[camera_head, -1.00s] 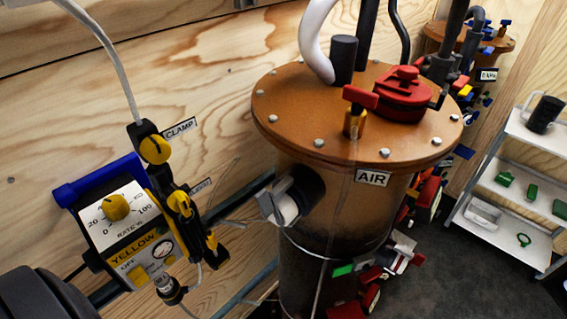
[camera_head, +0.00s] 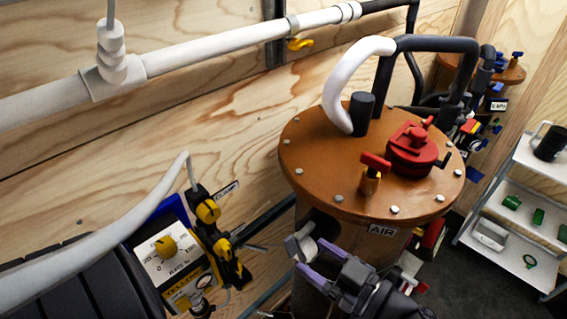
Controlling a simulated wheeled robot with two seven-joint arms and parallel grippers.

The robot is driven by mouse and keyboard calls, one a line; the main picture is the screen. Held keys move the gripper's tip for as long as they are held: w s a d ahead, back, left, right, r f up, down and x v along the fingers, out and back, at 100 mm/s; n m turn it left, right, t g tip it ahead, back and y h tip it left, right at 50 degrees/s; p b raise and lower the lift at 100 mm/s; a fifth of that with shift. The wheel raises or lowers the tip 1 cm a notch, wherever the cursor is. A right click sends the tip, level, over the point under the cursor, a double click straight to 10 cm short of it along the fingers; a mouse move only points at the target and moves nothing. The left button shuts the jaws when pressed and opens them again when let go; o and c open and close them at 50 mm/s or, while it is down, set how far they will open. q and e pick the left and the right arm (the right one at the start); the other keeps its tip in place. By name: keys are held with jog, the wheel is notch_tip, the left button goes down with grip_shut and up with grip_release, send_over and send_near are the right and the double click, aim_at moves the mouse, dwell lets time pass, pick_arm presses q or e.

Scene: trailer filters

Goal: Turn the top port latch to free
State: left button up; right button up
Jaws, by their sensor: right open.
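The brown filter lid (camera_head: 330,185) carries a red round top port cap (camera_head: 412,152) with a raised red bar across it. A small black piece juts from the cap's right side; I cannot tell whether the latch is locked or free. A red-handled brass valve (camera_head: 371,180) stands on the lid, left of the cap. My right gripper (camera_head: 309,259) is open, with purple fingers, in front of the filter body and below the lid. Its fingertips are close beside a grey-white side fitting (camera_head: 299,243); I cannot tell if they touch. My left gripper is not in view.
A white hose (camera_head: 345,85) and black pipes rise from the lid behind the cap. A white pipe (camera_head: 235,48) runs along the wooden wall. A yellow control box (camera_head: 168,255) hangs at lower left. A shelf rack (camera_head: 510,210) stands at right.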

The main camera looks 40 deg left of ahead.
aim_at(290, 239)
jog(key=a+b, duration=0.1)
jog(key=a, duration=0.7)
jog(key=shift+a+f, duration=0.1)
jog(key=shift+a, duration=0.1)
grip_shut()
